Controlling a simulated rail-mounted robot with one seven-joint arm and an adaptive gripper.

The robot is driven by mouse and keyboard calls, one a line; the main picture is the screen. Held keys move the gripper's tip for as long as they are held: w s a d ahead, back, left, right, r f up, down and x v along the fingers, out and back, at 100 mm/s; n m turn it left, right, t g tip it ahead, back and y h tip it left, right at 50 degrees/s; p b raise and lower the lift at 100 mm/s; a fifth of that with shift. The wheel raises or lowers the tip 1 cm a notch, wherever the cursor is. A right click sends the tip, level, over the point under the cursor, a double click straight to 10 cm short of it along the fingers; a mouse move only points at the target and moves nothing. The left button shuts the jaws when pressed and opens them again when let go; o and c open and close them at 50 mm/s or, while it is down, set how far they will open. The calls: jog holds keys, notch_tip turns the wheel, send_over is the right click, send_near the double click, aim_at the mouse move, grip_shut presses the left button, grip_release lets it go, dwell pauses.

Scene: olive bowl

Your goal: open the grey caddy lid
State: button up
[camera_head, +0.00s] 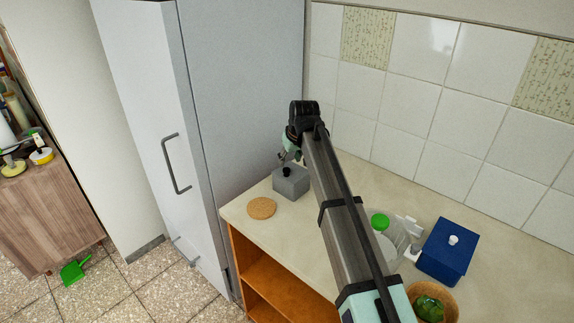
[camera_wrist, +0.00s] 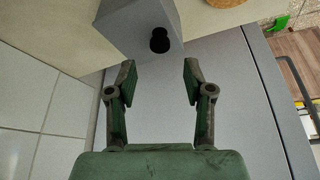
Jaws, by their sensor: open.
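The grey caddy (camera_head: 291,184) is a small box on the counter, close to the tall grey cabinet. Its lid looks shut and has a black knob (camera_head: 287,172). In the wrist view the caddy (camera_wrist: 125,25) is at the top, with the knob (camera_wrist: 160,42) just beyond the fingertips and roughly centred between them. My gripper (camera_wrist: 159,75) is open and empty. In the head view my gripper (camera_head: 289,154) is just above and behind the caddy, partly hidden by my arm. I cannot tell the exact gap to the knob.
A round cork mat (camera_head: 262,208) lies left of the caddy. The tall grey cabinet (camera_head: 250,90) and tiled wall (camera_head: 405,95) close in the corner. To the right stand a green-lidded jar (camera_head: 380,221), a blue box (camera_head: 446,255) and a bowl (camera_head: 452,303) with green contents.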

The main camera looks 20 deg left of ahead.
aim_at(286, 169)
jog(key=shift+p+x, duration=0.7)
jog(key=shift+x, duration=2.4)
grip_shut()
